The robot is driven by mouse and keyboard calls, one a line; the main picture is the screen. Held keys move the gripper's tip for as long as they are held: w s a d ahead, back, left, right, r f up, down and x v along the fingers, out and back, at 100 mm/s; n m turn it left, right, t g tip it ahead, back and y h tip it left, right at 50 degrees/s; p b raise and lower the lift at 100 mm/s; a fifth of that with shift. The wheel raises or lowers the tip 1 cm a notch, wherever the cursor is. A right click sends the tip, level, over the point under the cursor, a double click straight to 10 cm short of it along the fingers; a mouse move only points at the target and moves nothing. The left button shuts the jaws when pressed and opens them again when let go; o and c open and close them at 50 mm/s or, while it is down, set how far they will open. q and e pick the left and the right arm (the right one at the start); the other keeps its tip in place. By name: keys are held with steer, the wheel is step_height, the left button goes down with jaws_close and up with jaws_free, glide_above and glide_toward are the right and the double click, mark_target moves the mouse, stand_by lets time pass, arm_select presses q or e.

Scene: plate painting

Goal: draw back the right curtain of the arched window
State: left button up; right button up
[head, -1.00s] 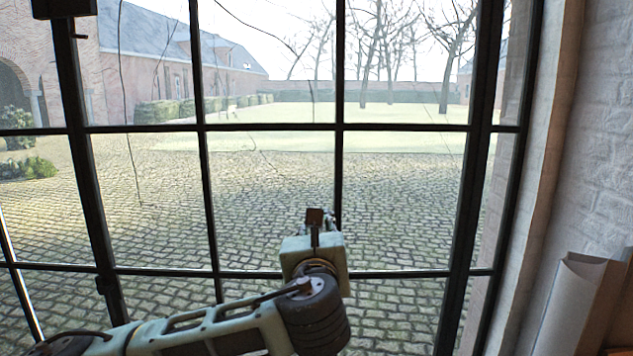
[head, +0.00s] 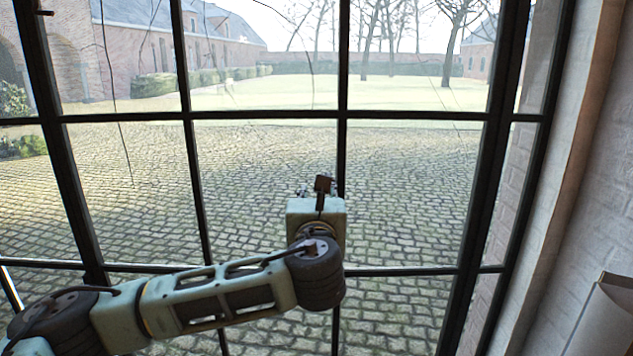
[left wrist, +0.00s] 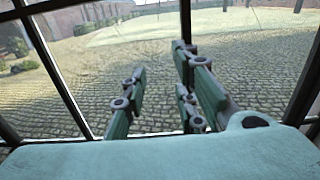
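The window (head: 342,165) fills most of the head view, with dark metal bars and clear panes; its top is out of view, so I cannot see an arch. I cannot make out any curtain in either view. My left arm reaches in from the lower left, and its gripper (head: 322,188) is in front of the middle of the window, mostly hidden behind its own wrist. In the left wrist view the left gripper (left wrist: 160,60) has its fingers apart with nothing between them, and window bars show beyond. My right gripper is not in view.
A pale wall reveal (head: 565,190) and a whitish brick wall (head: 612,180) border the window on the right. A pale upright sheet or panel (head: 605,320) stands at the lower right, partly cut off. A cobbled courtyard (head: 420,200) lies beyond the panes.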

arm_select(q)
steer(key=shift+w+f+p, duration=0.1)
steer(key=shift+w+p, duration=0.2)
steer(key=shift+w, duration=0.95)
jaws_close()
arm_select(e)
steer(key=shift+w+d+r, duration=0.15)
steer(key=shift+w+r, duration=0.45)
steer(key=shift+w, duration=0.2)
